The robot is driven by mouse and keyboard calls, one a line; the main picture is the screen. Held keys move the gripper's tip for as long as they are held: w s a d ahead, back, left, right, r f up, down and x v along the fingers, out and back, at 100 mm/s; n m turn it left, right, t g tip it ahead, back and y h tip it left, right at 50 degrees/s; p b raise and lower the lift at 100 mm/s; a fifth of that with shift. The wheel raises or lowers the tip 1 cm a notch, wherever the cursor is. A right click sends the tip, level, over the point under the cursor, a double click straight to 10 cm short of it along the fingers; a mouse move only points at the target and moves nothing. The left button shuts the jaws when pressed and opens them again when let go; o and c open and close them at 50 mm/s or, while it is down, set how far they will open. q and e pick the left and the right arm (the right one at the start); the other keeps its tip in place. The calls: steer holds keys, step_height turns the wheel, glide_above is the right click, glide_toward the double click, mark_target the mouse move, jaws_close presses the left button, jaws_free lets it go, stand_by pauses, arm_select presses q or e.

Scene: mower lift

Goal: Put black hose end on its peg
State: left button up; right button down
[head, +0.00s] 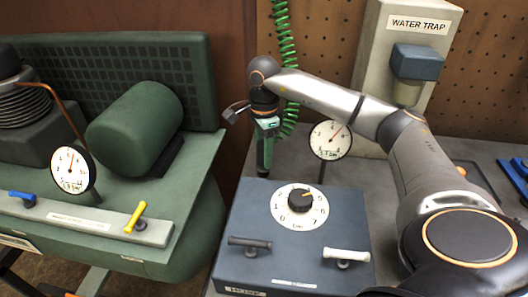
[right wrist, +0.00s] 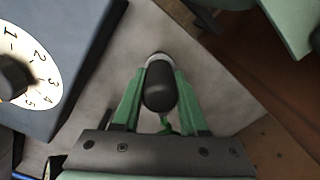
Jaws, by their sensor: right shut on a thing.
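My right gripper (head: 265,158) points down behind the blue control box, at the end of the arm that comes in from the right. In the right wrist view, its two green fingers (right wrist: 160,85) are shut on the black hose end (right wrist: 160,90), a rounded black piece with a pale ring at its far side. The green coiled hose (head: 286,60) hangs beside and behind the gripper in the head view. The hose end is mostly hidden by the fingers there. I cannot make out its peg in either view. My left gripper is not in view.
The blue control box (head: 240,205) has a dial (head: 299,206) and two levers. A gauge (head: 330,139) stands behind it, near the water trap (head: 416,62). A green compressor (head: 140,125) stands left, across a gap. A brown pegboard (head: 490,80) is behind the grey bench.

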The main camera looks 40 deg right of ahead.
steer(key=shift+r, duration=0.1)
stand_by(0.3)
stand_by(0.4)
steer(key=shift+f, duration=0.65)
steer(key=c, duration=0.9)
jaws_free()
steer(key=shift+o, duration=0.9)
